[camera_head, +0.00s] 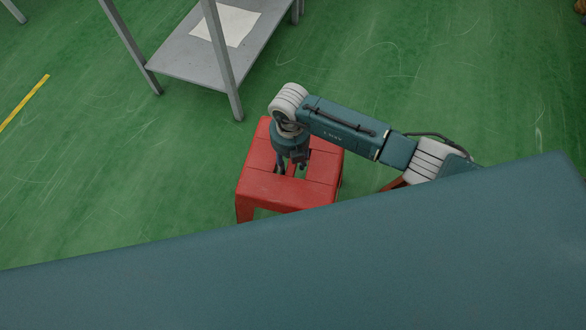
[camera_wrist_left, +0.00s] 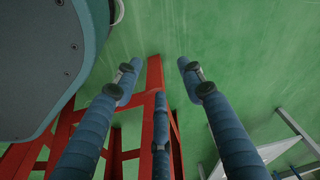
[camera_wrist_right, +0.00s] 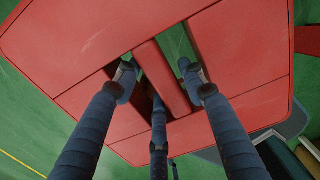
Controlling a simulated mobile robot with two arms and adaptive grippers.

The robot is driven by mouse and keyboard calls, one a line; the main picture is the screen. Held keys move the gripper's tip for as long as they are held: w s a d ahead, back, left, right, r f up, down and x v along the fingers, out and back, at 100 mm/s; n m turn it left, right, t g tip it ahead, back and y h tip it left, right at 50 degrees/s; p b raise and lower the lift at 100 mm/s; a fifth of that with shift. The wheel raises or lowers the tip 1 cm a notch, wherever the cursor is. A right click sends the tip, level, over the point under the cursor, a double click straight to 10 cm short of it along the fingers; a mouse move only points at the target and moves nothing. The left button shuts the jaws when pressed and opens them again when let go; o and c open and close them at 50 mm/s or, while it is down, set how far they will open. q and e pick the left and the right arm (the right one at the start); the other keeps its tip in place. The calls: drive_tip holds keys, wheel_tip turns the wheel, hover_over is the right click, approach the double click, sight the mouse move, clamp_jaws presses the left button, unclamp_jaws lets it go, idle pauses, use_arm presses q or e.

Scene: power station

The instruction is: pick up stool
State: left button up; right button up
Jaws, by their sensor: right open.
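The red stool (camera_head: 262,186) stands upright on the green floor in the head view, its lower front hidden by my own blue body. My right gripper (camera_head: 291,168) points down at the middle of its seat. In the right wrist view the seat (camera_wrist_right: 85,45) has two slots with a narrow bar (camera_wrist_right: 163,80) between them. My open right gripper (camera_wrist_right: 157,73) has its fingertips over the slots, one on each side of the bar; I cannot tell how deep they reach. My left gripper (camera_wrist_left: 158,72) shows only in its wrist view, fingers apart, with nothing held between them.
A grey metal shelf table (camera_head: 195,55) with a white sheet (camera_head: 226,24) stands behind the stool. A red frame with crossbars (camera_wrist_left: 154,75) is close to my left gripper. A yellow floor line (camera_head: 24,101) lies at left. Floor right of the shelf is clear.

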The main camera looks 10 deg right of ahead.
drive_tip(key=shift+c, duration=0.5)
clamp_jaws()
drive_tip(key=shift+w+r, duration=0.15)
